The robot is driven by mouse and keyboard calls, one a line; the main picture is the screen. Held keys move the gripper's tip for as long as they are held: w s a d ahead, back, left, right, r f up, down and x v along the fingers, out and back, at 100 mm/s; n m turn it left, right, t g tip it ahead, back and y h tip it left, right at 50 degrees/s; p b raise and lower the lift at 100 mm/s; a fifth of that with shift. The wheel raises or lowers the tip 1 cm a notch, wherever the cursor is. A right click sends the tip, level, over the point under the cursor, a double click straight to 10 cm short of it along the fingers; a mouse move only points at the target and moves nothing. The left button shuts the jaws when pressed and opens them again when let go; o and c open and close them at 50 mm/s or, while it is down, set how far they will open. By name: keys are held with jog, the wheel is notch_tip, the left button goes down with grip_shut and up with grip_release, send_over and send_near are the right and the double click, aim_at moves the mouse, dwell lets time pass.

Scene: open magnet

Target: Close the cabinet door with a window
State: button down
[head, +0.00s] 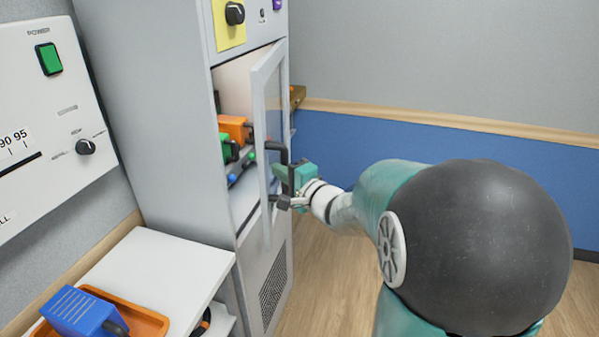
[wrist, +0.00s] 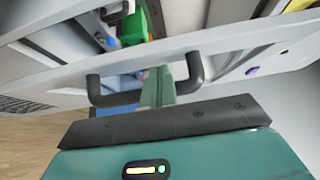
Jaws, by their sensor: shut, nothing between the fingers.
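The windowed door (head: 268,140) of the tall grey cabinet (head: 150,90) stands partly open in the head view, swung outward to the right. It has a pale frame, a glass pane and a dark bar handle (head: 277,152). My gripper (head: 283,188) is at the door's outer face beside the handle. In the wrist view the door (wrist: 230,75) crosses the picture, and my gripper's fingers (wrist: 158,80) lie within the span of the dark handle (wrist: 110,97). The fingers are shut with nothing between them. Whether they touch the door or handle I cannot tell.
Inside the cabinet are an orange item (head: 236,128) and green and blue items. A white side table (head: 150,270) at lower left holds an orange tray (head: 150,322) with a blue box (head: 80,312). A control panel (head: 45,110) is at left. Wooden floor (head: 325,265) is clear at right.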

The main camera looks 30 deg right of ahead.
aim_at(225, 180)
jog(key=w+a, duration=0.4)
jog(key=a, duration=0.3)
jog(key=shift+w+a, duration=0.25)
jog(key=shift+w, duration=0.15)
